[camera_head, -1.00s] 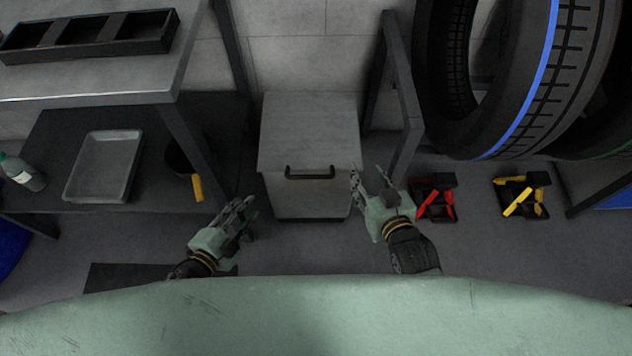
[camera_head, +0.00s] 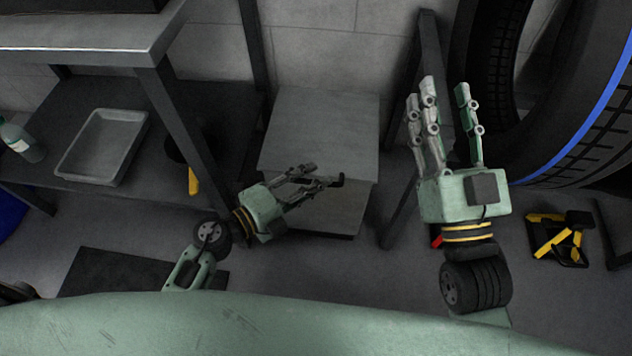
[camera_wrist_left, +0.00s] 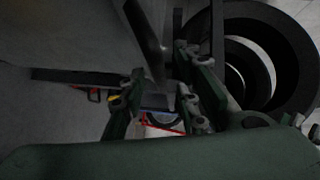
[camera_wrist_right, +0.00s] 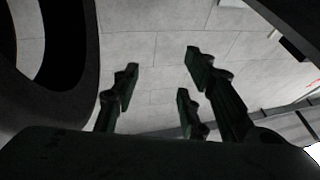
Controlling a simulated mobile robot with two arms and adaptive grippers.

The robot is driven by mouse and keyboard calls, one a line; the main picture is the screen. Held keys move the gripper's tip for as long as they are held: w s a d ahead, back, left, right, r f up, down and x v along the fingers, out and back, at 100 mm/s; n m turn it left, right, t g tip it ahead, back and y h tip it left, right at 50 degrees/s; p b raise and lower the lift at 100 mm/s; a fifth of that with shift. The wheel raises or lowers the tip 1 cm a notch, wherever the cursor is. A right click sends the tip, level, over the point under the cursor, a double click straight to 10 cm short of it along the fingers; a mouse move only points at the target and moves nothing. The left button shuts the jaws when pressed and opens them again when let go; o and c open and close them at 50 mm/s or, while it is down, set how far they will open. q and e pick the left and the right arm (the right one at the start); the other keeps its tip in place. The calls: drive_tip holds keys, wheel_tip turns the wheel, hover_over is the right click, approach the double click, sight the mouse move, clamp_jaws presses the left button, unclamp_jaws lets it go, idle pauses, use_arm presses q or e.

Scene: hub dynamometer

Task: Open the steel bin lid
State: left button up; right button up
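The grey steel bin (camera_head: 330,210) stands on the floor at the middle of the head view. Its flat lid (camera_head: 325,125) looks closed. The dark lid handle (camera_head: 339,181) is at the front edge, mostly hidden behind my left gripper (camera_head: 318,175). The left fingers lie over or beside the handle; whether they touch it I cannot tell. In the left wrist view the fingers (camera_wrist_left: 160,100) are apart, and a dark bar, probably the handle (camera_wrist_left: 75,77), runs up to one finger. My right gripper (camera_head: 445,110) is raised right of the bin, open and empty, also in its wrist view (camera_wrist_right: 160,90).
A metal table with a lower shelf (camera_head: 75,180) stands left of the bin, holding a tray (camera_head: 103,147) and a bottle (camera_head: 20,140). A dark frame (camera_head: 402,195) and large tyres (camera_head: 575,130) stand at right. A yellow and black item (camera_head: 557,238) lies on the floor.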

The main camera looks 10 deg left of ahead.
use_arm(q)
drive_tip(key=shift+w+d, duration=0.45)
drive_tip(key=shift+w, duration=0.05)
drive_tip(key=shift+f, duration=0.1)
clamp_jaws()
